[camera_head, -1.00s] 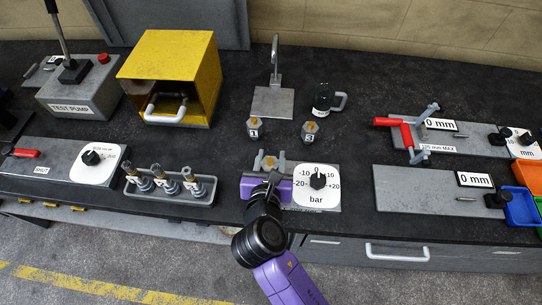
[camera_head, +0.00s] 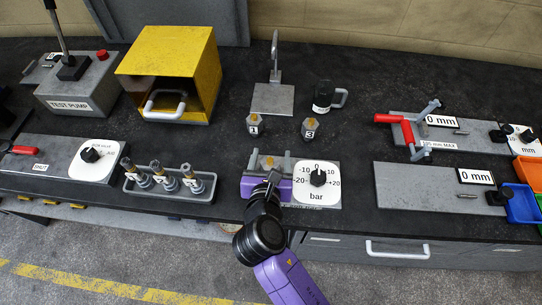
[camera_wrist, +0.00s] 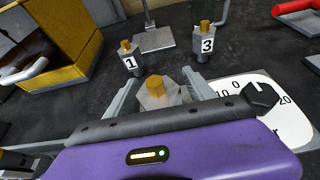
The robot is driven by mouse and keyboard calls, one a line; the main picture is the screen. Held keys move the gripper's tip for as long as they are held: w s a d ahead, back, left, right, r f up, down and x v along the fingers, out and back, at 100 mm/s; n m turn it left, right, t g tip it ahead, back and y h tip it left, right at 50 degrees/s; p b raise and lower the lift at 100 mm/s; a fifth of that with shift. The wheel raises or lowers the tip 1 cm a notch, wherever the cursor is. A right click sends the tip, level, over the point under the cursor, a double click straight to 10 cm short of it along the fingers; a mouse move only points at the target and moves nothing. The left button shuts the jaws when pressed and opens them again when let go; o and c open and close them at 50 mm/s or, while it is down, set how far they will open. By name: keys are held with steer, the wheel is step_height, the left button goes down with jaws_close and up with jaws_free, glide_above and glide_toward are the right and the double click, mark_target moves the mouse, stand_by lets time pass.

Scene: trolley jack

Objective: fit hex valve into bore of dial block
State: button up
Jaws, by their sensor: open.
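A grey hex valve with a brass top (camera_head: 268,163) stands upright at the left end of the dial block, whose white dial (camera_head: 317,185) reads in bar. In the wrist view the hex valve (camera_wrist: 156,92) is between the fingers of my gripper (camera_wrist: 162,74). My gripper (camera_head: 270,156) is open, with visible gaps between each finger and the valve. The purple gripper body covers much of the dial block. The bore and the lower part of the valve are hidden, so I cannot tell how deep it sits.
Hex valves labelled 1 (camera_head: 255,124) and 3 (camera_head: 309,129) stand just behind. A mug (camera_head: 324,97), a stand with a hooked post (camera_head: 273,98) and a yellow box (camera_head: 168,70) are farther back. A tray of fittings (camera_head: 169,184) is left; grey plates (camera_head: 425,192) are right.

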steer(key=shift+b+v, duration=0.45)
steer(key=shift+v, duration=3.45)
